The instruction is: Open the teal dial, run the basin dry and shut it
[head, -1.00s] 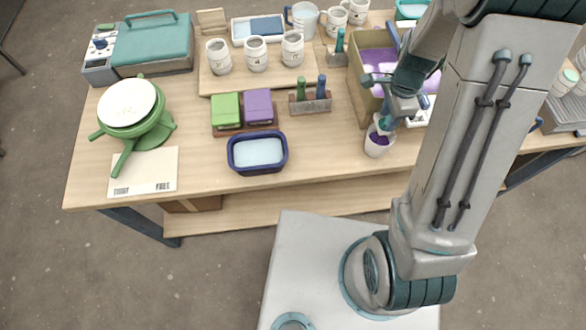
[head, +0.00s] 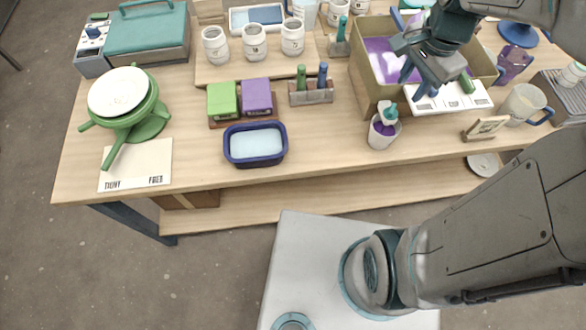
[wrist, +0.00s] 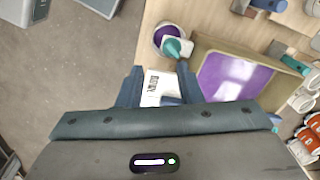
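The tan basin (head: 362,92) holds purple glaze (head: 386,62) and stands at the back right of the table; it also shows in the wrist view (wrist: 279,66). The teal dial (head: 388,111) sits on a pale tap at its front left; in the wrist view the dial (wrist: 172,47) is clear of my fingers. A white cup (head: 380,137) with purple glaze inside stands under the tap. I cannot tell whether glaze is running. My gripper (head: 416,82) is open and empty, above the basin's front side, apart from the dial. The wrist view shows its fingers spread (wrist: 158,82).
A white printed panel (head: 452,100) lies by the basin's front. A blue tub (head: 256,161) stands left of the cup, with bare table between.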

